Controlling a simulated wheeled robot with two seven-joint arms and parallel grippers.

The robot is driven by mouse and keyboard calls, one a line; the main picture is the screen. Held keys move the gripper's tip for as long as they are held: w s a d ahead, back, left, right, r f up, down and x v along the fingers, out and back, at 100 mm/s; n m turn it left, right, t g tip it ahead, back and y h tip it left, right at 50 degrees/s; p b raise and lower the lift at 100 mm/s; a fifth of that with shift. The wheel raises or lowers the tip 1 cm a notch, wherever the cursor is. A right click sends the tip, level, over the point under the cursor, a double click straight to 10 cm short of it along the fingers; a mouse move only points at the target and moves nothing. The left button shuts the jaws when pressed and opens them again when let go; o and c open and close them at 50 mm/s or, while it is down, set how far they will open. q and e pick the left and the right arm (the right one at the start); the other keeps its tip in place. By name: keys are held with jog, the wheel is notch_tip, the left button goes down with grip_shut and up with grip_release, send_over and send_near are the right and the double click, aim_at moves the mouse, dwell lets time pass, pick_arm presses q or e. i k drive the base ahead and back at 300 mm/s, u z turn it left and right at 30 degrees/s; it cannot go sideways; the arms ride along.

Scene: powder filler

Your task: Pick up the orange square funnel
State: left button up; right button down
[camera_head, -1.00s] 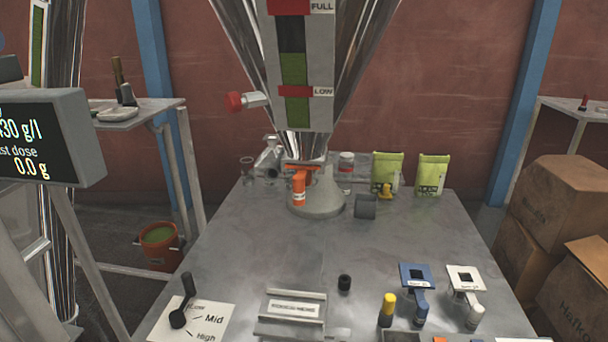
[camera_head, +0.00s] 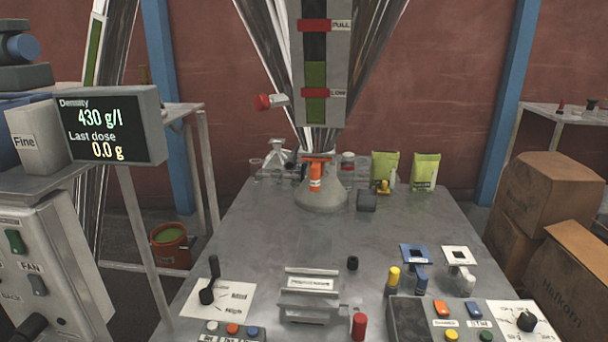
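The orange square funnel (camera_head: 316,177) is at the back middle of the metal table, below the spout of the hopper. Its orange cylindrical handle faces me, and its thin top plate shows edge-on. It sits in front of or on a grey cone-shaped base (camera_head: 320,198); I cannot tell how it is held there. Two similar square funnels, one blue (camera_head: 416,252) and one white (camera_head: 459,255), stand at the right of the table. Neither of my grippers is in view.
A lever (camera_head: 209,284) and a metal holder (camera_head: 308,296) are at the front. A button panel (camera_head: 410,322) is front right. A grey cup (camera_head: 366,201), green bags (camera_head: 424,172) and glassware stand at the back. The table's middle is mostly clear.

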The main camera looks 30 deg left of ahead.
aim_at(317, 165)
jog(key=z, duration=0.9)
jog(key=i, duration=0.9)
jog(key=u, duration=0.45)
